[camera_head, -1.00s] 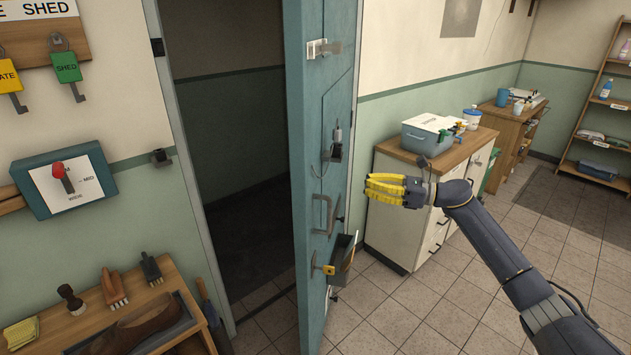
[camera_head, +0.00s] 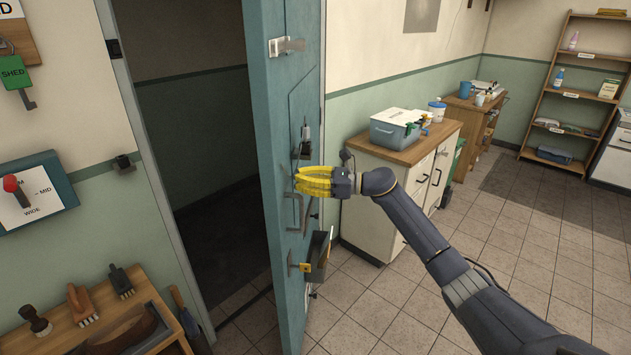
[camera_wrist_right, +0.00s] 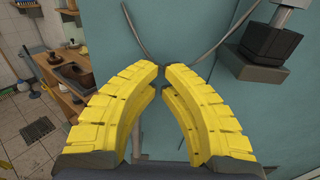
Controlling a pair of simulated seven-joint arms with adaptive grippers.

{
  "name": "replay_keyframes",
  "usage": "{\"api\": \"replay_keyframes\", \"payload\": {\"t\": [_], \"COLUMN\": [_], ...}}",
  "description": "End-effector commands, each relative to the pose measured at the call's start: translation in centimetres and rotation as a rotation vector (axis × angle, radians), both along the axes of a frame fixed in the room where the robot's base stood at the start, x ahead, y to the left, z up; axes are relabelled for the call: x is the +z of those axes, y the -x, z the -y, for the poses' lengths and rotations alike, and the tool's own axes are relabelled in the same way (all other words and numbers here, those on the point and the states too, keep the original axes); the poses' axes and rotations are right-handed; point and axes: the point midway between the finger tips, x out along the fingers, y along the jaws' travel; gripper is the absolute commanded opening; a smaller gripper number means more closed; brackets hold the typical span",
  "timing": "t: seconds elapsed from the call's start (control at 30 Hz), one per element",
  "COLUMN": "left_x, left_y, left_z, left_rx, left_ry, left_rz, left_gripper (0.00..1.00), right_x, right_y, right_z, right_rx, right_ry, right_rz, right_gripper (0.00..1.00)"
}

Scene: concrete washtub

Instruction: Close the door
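The teal door (camera_head: 266,120) stands open, its hardware side facing right, with the dark doorway (camera_head: 190,130) to its left. A bar handle (camera_head: 293,212) is on that side. My right gripper (camera_head: 298,180) is in front of the door face, just above the handle. In the right wrist view, the teal door surface (camera_wrist_right: 215,22) fills much of the background. My left gripper is not in view.
A small box (camera_head: 318,256) and a latch plate (camera_head: 290,46) project from the door. A cabinet (camera_head: 395,190) with a grey bin on top stands to the right. A wooden bench (camera_head: 160,335) with brushes is at lower left. Tiled floor is clear at lower middle.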

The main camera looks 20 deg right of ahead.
Motion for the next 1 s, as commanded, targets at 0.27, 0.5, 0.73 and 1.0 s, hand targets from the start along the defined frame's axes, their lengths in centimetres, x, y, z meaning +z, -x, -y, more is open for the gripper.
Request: {"api": "replay_keyframes", "payload": {"t": [0.27,0.5,0.73,1.0], "left_x": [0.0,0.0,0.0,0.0], "left_y": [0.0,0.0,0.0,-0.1], "left_z": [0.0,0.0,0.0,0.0], "left_rx": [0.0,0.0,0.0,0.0], "left_ry": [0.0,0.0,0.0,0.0], "left_rz": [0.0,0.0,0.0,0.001], "left_gripper": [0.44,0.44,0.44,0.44], "right_x": [0.1,0.0,0.0,0.0], "right_y": [-1.1,-1.3,-1.3,-1.9], "right_z": [-1.9,-2.2,-2.2,-2.2], "right_rx": [0.0,-0.001,-0.001,-0.021], "right_ry": [0.0,0.001,0.0,0.0], "right_rz": [0.001,0.0,0.001,-0.001], "right_gripper": [0.0,0.0,0.0,0.0]}}
